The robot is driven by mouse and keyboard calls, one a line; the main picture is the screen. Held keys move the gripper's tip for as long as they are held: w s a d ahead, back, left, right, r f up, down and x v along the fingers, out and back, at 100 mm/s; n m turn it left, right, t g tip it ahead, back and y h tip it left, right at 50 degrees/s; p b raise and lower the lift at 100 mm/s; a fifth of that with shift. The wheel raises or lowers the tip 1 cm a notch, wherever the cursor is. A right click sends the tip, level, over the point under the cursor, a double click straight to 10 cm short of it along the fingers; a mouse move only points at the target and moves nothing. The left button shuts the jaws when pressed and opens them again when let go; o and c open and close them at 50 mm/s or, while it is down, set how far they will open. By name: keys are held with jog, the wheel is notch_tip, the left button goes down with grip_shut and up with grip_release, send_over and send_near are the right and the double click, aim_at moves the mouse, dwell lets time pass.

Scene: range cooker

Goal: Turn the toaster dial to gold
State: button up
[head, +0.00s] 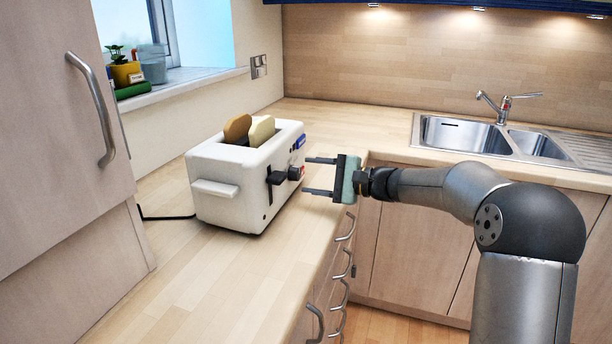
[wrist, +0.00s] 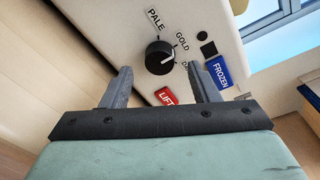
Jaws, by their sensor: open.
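The white toaster (head: 235,190) stands on the wooden counter with two slices of bread in its top. Its black round dial (wrist: 159,57) shows in the wrist view beside the printed words PALE, GOLD and one starting with D, partly covered by a finger. The dial's white mark lies on its right side, towards GOLD and the D word; I cannot tell exactly which it points at. The dial also shows in the head view (head: 294,173). My gripper (head: 307,175) is open and empty, its fingertips just short of the dial, one finger to each side in the wrist view (wrist: 159,69).
A red LIFT button (wrist: 166,96) and a blue FROZEN button (wrist: 220,72) sit close to the dial. A black lever (head: 277,178) is left of it. The sink (head: 465,135) is at the back right. Drawer handles (head: 340,262) run below the counter edge.

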jog(key=v, duration=1.4)
jog(key=shift+d, duration=0.35)
jog(key=shift+s, duration=0.1)
jog(key=s+a+f+n+g+h+p, duration=0.1)
jog(key=s+a+n+g+h+p, duration=0.2)
jog(key=s, duration=0.6)
jog(key=s+a+f+n+g+h+p, duration=0.15)
jog(key=s+a+h+p, duration=0.3)
jog(key=s, duration=0.45)
jog(key=s+d+f+n+h+p, duration=0.1)
jog(key=s+d+n+h+p, duration=0.1)
jog(key=s, duration=0.6)
jog(key=s+d+f+n+h+p, duration=0.1)
jog(key=s+d+n+h+p, duration=0.2)
jog(key=s+d+h, duration=0.3)
jog(key=s+d+p, duration=0.1)
jog(key=s, duration=0.2)
jog(key=shift+s+g, duration=0.2)
jog(key=shift+g, duration=0.15)
